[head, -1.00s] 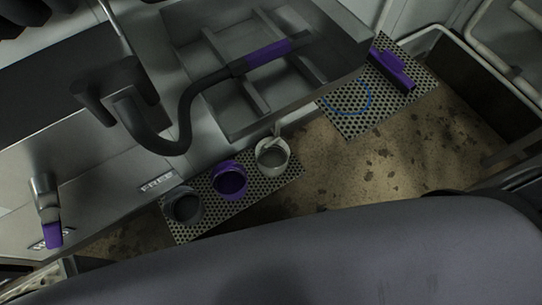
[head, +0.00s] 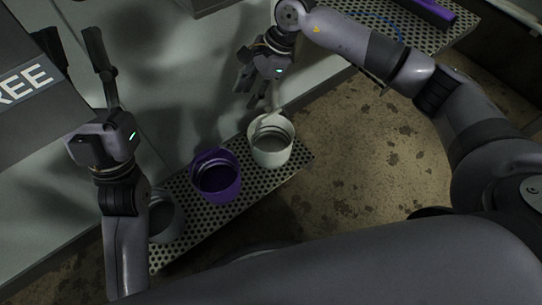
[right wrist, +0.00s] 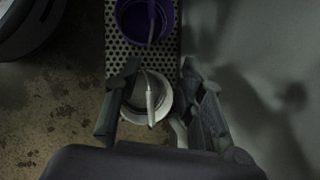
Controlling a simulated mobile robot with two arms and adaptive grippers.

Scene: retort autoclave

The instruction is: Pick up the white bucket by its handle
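The white bucket (head: 270,147) stands upright at the right end of a perforated metal strip (head: 243,203). Its white handle (right wrist: 151,106) stands up toward the camera in the right wrist view, where the bucket (right wrist: 139,101) also shows. My right gripper (head: 260,100) is just above and behind the bucket's rim. In the right wrist view its two fingers (right wrist: 160,103) are spread, one on each side of the handle, with gaps between. My left gripper (head: 72,45) is raised at the far left, fingers apart, empty, away from the buckets.
A purple bucket (head: 216,178) stands left of the white one, and a grey bucket (head: 165,217) further left, partly behind my left arm. A purple-headed tool (head: 432,12) lies on another perforated panel at top right. The stained floor (head: 350,165) on the right is open.

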